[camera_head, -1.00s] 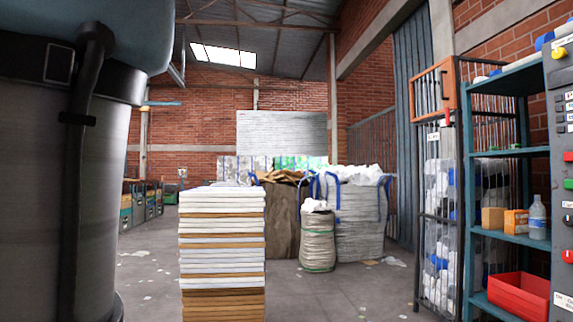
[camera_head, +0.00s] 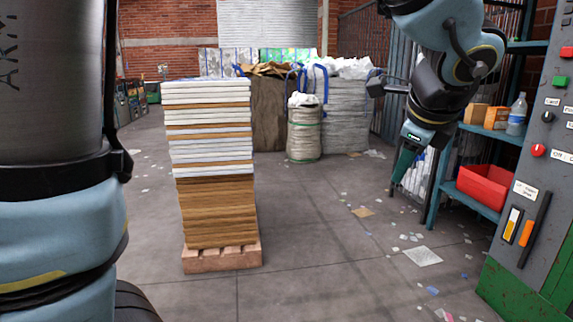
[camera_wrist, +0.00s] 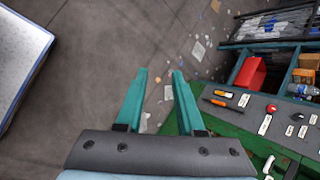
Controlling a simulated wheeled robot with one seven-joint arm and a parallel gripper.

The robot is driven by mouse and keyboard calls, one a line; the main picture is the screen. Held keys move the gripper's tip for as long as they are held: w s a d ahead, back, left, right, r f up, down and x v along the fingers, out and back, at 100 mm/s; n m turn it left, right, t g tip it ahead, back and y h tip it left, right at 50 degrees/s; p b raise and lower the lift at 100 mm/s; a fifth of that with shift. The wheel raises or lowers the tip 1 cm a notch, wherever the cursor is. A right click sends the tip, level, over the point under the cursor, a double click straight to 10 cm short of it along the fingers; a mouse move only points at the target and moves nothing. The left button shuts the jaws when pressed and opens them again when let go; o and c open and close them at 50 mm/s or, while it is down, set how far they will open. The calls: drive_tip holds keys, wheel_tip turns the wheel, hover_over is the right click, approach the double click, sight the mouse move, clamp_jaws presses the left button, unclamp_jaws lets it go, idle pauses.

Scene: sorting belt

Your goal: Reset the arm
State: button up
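My arm comes into the head view from the upper right, bent, with its end pointing down. My gripper (camera_head: 403,166) hangs above the floor in front of the blue shelf, left of the green control cabinet.
A green control cabinet (camera_head: 532,200) with buttons stands close on the right. Behind it are a blue shelf (camera_head: 478,205) and a red bin (camera_head: 483,187). A stack of boards (camera_head: 212,165) on a pallet stands left of centre. The littered floor between is free.

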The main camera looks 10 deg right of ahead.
drive_tip(key=w+a+f+n+g+y, duration=0.1)
drive_tip(key=w+a+f+n, duration=0.3)
drive_tip(key=a, duration=0.3)
drive_tip(key=w+a+f+n+g+y, duration=0.1)
drive_tip(key=w+a+f+n, duration=0.2)
drive_tip(key=a+n, duration=0.3)
drive_tip(key=w+a+f+n+g+y, duration=0.1)
drive_tip(key=w+a+f+n, duration=0.25)
drive_tip(key=a, duration=0.45)
drive_tip(key=s+a+f+n+g, duration=0.1)
drive_tip(key=a+f+n, duration=0.2)
drive_tip(key=a+n, duration=0.5)
drive_tip(key=s+a+f+n+g, duration=0.1)
drive_tip(key=a+f+n, duration=0.2)
drive_tip(key=a+n, duration=0.45)
wheel_tip(320, 180, up, 19)
drive_tip(key=a+m+p, duration=0.1)
drive_tip(key=a+p, duration=0.1)
drive_tip(key=p, duration=1.7)
drive_tip(key=shift+f+h, duration=0.15)
drive_tip(key=shift+h, duration=0.15)
